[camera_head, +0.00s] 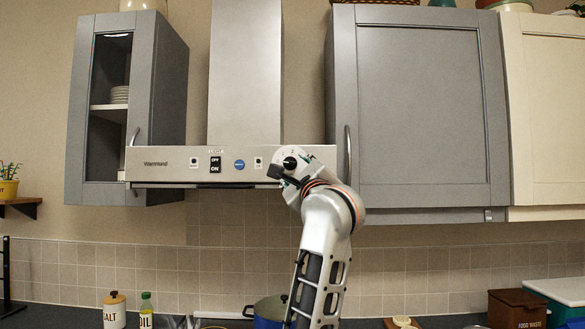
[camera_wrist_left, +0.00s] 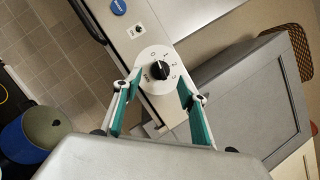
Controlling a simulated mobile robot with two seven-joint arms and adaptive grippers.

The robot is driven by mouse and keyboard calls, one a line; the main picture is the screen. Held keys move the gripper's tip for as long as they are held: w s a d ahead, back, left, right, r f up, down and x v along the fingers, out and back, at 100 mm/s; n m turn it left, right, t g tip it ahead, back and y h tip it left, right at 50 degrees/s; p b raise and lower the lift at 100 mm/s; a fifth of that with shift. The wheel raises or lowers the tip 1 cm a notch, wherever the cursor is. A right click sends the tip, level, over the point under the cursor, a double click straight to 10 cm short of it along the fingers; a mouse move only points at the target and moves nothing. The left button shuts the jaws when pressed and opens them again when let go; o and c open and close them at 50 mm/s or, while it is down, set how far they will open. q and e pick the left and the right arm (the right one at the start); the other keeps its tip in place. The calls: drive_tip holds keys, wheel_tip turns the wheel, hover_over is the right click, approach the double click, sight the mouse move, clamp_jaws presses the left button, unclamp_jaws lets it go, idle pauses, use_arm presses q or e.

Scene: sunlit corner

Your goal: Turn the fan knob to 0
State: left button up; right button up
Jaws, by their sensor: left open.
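The fan knob (camera_head: 290,163) is a black knob on a round white dial at the right end of the range hood's front panel. In the left wrist view the knob (camera_wrist_left: 160,70) shows with small markings around its dial (camera_wrist_left: 153,58); its exact setting is too small to read. My left gripper (camera_wrist_left: 159,82) is open, its green-padded fingers on either side of the knob in that view. Whether they touch it I cannot tell. In the head view my left gripper (camera_head: 284,173) is at the dial and partly covers the panel's right end. My right gripper is not in view.
The hood panel (camera_head: 170,174) also carries an OFF/ON light switch (camera_head: 215,164) and a blue round badge (camera_head: 239,164). A grey cabinet (camera_head: 430,110) hangs close on the right. A blue pot (camera_head: 268,309) stands below, with salt (camera_head: 114,312) and oil (camera_head: 146,313) containers to its left.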

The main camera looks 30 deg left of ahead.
use_arm(q)
drive_tip(key=v, duration=0.8)
drive_tip(key=shift+s, duration=0.15)
drive_tip(key=shift+d, duration=0.1)
